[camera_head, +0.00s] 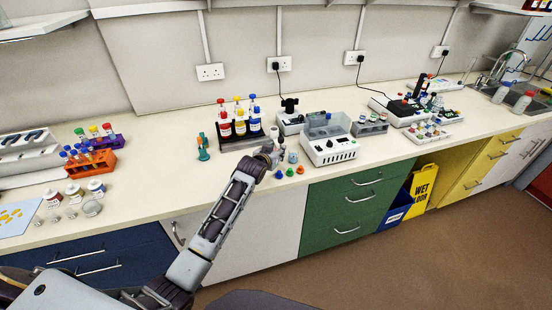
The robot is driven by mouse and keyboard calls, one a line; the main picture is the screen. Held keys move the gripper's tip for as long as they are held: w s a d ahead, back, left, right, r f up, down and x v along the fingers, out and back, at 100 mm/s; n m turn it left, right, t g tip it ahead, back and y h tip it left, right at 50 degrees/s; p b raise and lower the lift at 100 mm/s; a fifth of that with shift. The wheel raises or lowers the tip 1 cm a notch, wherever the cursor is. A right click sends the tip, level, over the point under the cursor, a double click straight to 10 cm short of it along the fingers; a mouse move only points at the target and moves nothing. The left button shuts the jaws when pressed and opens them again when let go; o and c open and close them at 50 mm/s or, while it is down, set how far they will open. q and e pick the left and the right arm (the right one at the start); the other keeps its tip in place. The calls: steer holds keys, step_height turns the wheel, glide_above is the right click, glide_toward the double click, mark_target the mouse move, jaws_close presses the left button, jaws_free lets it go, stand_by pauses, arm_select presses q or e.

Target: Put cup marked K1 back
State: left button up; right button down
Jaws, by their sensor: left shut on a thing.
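My left gripper (272,147) is over the front part of the bench, in front of the rack of large coloured-cap bottles. It is shut on a small pale thing, which the fingers mostly hide. The thing's shape and any K1 mark are too small to read. Small grey cups or vials (293,157) stand just right of the gripper. Green, blue and orange small pieces (289,172) lie near the bench's front edge below it. My right gripper is not in view.
A white box device (330,150) stands close right of the gripper. Behind it is the dark bottle rack (240,141); a teal and orange stand (203,147) is left. An orange tube rack (88,163) and jars (96,189) stand far left. Bench between is clear.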

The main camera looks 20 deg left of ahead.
arm_select(q)
steer(key=shift+f, duration=1.7)
steer(key=shift+f, duration=0.1)
steer(key=o, duration=0.9)
steer(key=shift+c, duration=0.2)
steer(key=shift+s, duration=0.15)
steer(key=shift+v, duration=5.9)
